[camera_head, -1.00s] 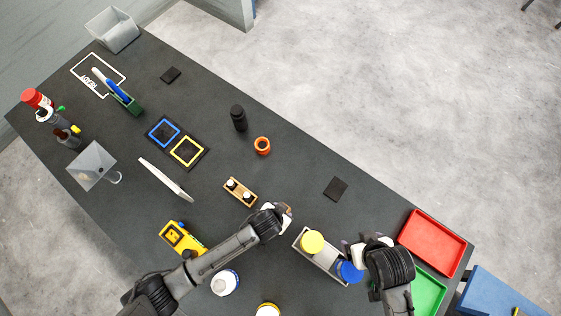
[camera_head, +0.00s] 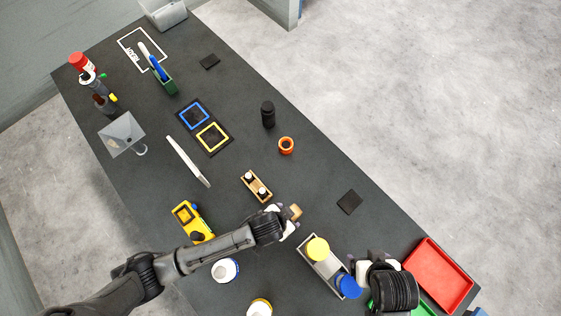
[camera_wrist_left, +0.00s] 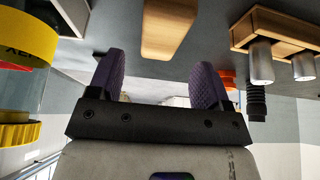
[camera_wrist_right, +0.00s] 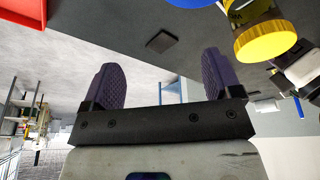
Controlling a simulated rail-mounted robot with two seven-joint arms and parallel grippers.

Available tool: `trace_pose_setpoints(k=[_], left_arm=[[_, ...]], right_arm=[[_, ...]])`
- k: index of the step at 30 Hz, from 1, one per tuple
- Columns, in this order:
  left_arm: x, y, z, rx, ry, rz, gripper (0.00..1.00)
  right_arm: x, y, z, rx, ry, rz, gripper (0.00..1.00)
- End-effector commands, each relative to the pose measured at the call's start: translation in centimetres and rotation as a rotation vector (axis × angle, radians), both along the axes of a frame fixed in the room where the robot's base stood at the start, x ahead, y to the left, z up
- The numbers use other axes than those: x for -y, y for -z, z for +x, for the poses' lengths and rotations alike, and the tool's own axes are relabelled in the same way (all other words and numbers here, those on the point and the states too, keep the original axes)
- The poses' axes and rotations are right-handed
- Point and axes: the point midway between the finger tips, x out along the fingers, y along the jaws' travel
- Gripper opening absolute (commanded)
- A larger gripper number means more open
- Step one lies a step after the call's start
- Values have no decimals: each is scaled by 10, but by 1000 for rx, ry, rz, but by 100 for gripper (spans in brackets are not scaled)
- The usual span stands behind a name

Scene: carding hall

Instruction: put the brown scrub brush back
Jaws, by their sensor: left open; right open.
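A brown wooden block, which I take for the scrub brush (camera_head: 296,211), lies on the dark table just beyond my left gripper's fingertips. It shows in the left wrist view (camera_wrist_left: 168,25) ahead of the fingers, in line with the gap between them. No bristles show. My left gripper (camera_head: 287,215) is open and empty; its two purple fingers (camera_wrist_left: 160,82) stand apart. My right gripper (camera_head: 358,264) is open over the right part of the table, beside the blue-lidded jar. Its parted fingers (camera_wrist_right: 163,80) hold nothing.
A grey tray (camera_head: 326,268) holds yellow- and blue-lidded jars. A wooden holder (camera_head: 256,187) stands left of the brush. Dark square pads (camera_head: 349,201) (camera_head: 209,61) lie flat. A red tray (camera_head: 438,275) is at the right. White-bodied bottles (camera_head: 225,271) stand near the left forearm.

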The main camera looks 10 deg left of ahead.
Motion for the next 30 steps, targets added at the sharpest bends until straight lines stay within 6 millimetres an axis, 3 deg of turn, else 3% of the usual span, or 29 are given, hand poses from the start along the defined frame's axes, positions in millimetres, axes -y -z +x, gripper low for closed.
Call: trace_pose_setpoints(k=[9, 25, 30], left_arm=[[-12, -40, -15, 0, 0, -1, 72], [-16, -56, -19, -5, -24, -18, 72], [-43, -81, -24, -22, -146, -64, 72]], right_arm=[[-1, -4, 0, 0, 1, 2, 84], [-1, -5, 0, 0, 2, 4, 84], [-1, -5, 0, 0, 2, 4, 84]])
